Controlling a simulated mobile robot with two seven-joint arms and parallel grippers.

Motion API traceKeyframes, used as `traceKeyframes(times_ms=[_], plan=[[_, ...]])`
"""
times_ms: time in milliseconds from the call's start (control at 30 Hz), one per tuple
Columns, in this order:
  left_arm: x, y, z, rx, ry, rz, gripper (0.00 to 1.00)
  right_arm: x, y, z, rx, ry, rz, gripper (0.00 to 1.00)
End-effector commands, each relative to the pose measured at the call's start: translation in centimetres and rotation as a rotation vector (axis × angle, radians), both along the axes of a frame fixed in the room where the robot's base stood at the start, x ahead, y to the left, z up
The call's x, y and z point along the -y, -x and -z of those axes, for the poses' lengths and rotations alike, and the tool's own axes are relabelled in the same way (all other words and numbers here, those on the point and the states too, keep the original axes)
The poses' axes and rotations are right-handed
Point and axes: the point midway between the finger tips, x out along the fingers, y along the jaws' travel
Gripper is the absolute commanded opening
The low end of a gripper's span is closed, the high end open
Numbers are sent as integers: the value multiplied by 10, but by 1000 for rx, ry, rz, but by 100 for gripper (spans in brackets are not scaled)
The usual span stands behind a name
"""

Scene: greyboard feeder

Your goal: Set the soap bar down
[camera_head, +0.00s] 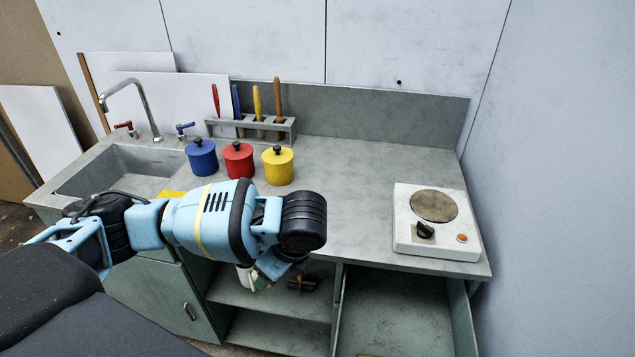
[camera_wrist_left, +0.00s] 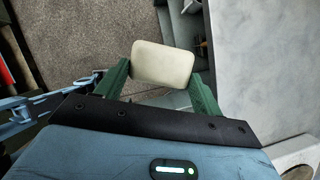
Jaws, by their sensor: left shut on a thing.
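My left gripper (camera_wrist_left: 163,76) is shut on the cream soap bar (camera_wrist_left: 163,62), with a green finger on each side of it. In the wrist view the bar is seen over the brown floor, beside the open shelves and the grey counter. In the head view my left arm comes in from the left across the counter's front, and the hand hangs at the front edge by the shelves. Only a small pale part there may be the soap, and my arm hides most of the hand. My right gripper is in neither view.
The grey counter (camera_head: 360,215) has a wide clear area left of the white hotplate (camera_head: 436,245). Blue (camera_head: 201,157), red (camera_head: 238,160) and yellow (camera_head: 278,165) pots stand before a tool rack (camera_head: 252,125). A sink (camera_head: 115,170) is at left; open shelves (camera_head: 275,330) lie below.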

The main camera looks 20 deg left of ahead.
Motion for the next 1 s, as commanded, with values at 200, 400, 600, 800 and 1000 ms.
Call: traceKeyframes(times_ms=[200, 400, 600, 800, 1000], plan=[[-13, -3, -1, 2, -1, 373, 44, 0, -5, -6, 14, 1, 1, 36], [-26, -7, -4, 3, -2, 705, 44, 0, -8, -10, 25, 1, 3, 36], [-36, -10, -7, 2, -2, 975, 44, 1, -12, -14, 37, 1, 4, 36], [-41, -11, -10, 1, -1, 1118, 44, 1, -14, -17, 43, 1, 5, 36], [-42, -12, -10, -2, -2, 1147, 44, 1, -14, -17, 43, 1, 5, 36]])
